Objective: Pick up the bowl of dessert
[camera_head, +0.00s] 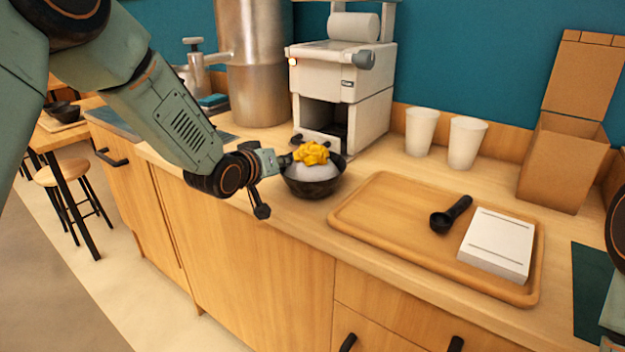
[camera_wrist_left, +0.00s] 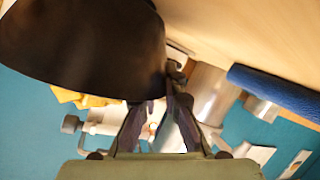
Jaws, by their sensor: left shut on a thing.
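The bowl of dessert (camera_head: 315,183) is a dark bowl with a white mound and yellow topping (camera_head: 311,153). It is at the counter's front edge, before the white machine. My left gripper (camera_head: 284,160) is at the bowl's left rim and shut on it. In the left wrist view the dark bowl (camera_wrist_left: 85,45) fills the upper left, beside the fingers of my left gripper (camera_wrist_left: 172,95). A bit of yellow topping shows below the bowl there. I cannot tell whether the bowl touches the counter. My right gripper is not visible; only part of my right arm shows at the right edge.
A wooden tray (camera_head: 375,222) on the right holds a black scoop (camera_head: 450,214) and a white box (camera_head: 497,244). Two white cups (camera_head: 421,131) and a cardboard box (camera_head: 558,165) stand behind. The white machine (camera_head: 340,90) and a metal cylinder (camera_head: 255,65) stand behind the bowl.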

